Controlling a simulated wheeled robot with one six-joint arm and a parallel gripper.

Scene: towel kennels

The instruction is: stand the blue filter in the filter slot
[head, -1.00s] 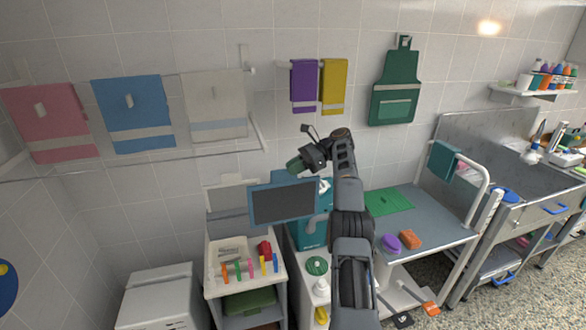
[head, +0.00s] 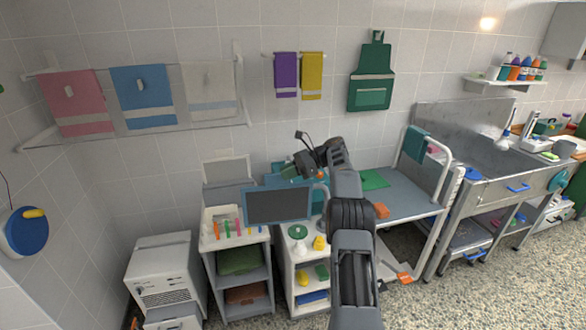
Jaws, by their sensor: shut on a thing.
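The blue filter (head: 278,206) is a flat dark panel in a blue-grey frame. It shows upright, face toward me, just below and left of my gripper (head: 300,168). My gripper is shut on it, though the contact between jaws and frame is hard to see. The filter appears in front of the back edge of a white cart and a teal machine (head: 290,171), hiding part of both. I cannot make out the filter slot. A grey panel in a pale frame (head: 226,170) stands behind, by the wall.
The white cart (head: 209,243) carries coloured tools. A shelf unit (head: 287,272) stands to its right, with a green round item (head: 297,232) and a yellow item (head: 319,242). A grey table (head: 408,191) holds an orange sponge (head: 381,210). A white cabinet (head: 160,270) stands left.

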